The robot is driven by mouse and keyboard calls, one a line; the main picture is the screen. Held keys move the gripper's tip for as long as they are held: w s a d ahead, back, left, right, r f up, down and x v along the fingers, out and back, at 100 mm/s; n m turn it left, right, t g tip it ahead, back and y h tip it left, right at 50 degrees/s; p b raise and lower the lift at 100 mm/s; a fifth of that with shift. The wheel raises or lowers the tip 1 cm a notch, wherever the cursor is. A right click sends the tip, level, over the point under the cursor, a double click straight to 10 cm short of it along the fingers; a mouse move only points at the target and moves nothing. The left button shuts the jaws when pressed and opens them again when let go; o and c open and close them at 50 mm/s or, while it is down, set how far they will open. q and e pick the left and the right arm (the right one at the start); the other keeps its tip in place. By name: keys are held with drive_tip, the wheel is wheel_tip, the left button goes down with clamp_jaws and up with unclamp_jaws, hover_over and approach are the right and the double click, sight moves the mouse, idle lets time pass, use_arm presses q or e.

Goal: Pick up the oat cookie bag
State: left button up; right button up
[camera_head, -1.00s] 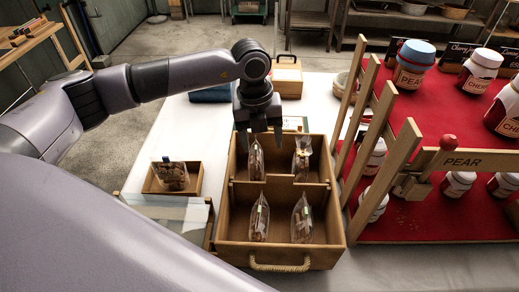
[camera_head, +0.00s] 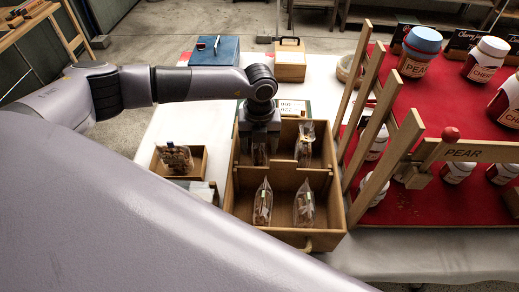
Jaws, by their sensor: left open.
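A wooden crate (camera_head: 238,222) with compartments holds several clear cookie bags. One bag (camera_head: 260,153) stands in the back left compartment and another bag (camera_head: 305,148) in the back right. Two more stand in front, a left bag (camera_head: 263,204) and a right bag (camera_head: 304,205). I cannot read which is the oat cookie bag. My left gripper (camera_head: 260,146) is open and points down right over the back left bag, hiding its top. Its fingertips are hard to see, and I cannot tell whether they touch the bag. My right gripper is not in view.
A small wooden tray (camera_head: 196,169) with another bag (camera_head: 176,158) stands left of the crate. A wooden rack (camera_head: 372,187) with jars on red cloth (camera_head: 440,109) stands close on the right. A blue box (camera_head: 214,52) and a wooden box (camera_head: 290,65) lie behind.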

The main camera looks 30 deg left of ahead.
use_arm(q)
drive_tip(key=c, duration=0.8)
drive_tip(key=shift+o, duration=0.2)
drive_tip(key=shift+r, duration=0.15)
